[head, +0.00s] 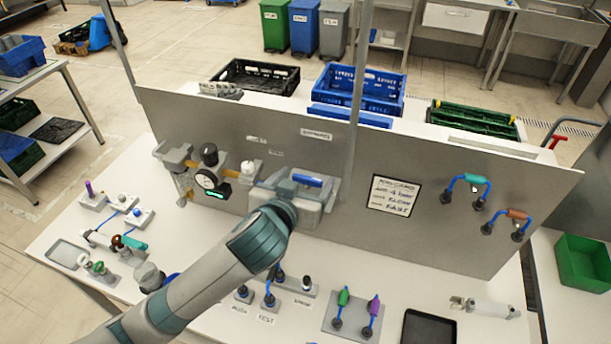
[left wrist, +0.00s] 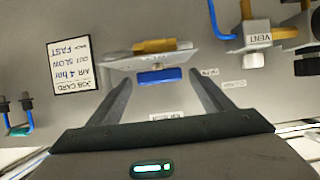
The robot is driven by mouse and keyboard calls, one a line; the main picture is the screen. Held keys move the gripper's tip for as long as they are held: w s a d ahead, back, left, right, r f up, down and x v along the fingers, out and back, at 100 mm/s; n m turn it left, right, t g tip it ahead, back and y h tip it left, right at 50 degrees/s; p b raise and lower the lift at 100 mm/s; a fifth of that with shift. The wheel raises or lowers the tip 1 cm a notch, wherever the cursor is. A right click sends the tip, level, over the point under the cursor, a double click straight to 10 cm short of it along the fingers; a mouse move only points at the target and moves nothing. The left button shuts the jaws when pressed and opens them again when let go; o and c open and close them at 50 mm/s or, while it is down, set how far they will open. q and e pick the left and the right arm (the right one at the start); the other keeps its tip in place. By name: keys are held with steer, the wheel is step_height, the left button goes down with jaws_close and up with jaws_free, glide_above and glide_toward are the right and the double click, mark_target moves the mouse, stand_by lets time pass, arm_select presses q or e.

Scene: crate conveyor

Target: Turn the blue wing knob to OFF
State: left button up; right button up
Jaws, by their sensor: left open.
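The blue wing knob (head: 307,181) shows at the panel's middle in the head view, just past my left gripper (head: 298,196). In the left wrist view the blue knob (left wrist: 159,77) lies as a short sideways bar in front of a pale plate (left wrist: 152,60) with a brass-coloured pipe piece behind it. My left gripper (left wrist: 160,84) is open, with one finger on each side of the knob and a gap on both sides. Markings on the plate are too small to read. My gripper hides part of the knob's surroundings in the head view. My right gripper is not in view.
A gauge (head: 207,180) and valve fittings sit left of the knob. A job card (head: 395,195) and hose couplings (head: 468,187) are on the panel (head: 440,225) to the right. Below, the bench holds several small fittings and a black tray (head: 428,328). Crates stand behind the panel.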

arm_select(q)
steer(key=shift+s, duration=0.1)
steer(key=shift+c, duration=0.2)
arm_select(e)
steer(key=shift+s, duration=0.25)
arm_select(q)
steer(key=c, duration=1)
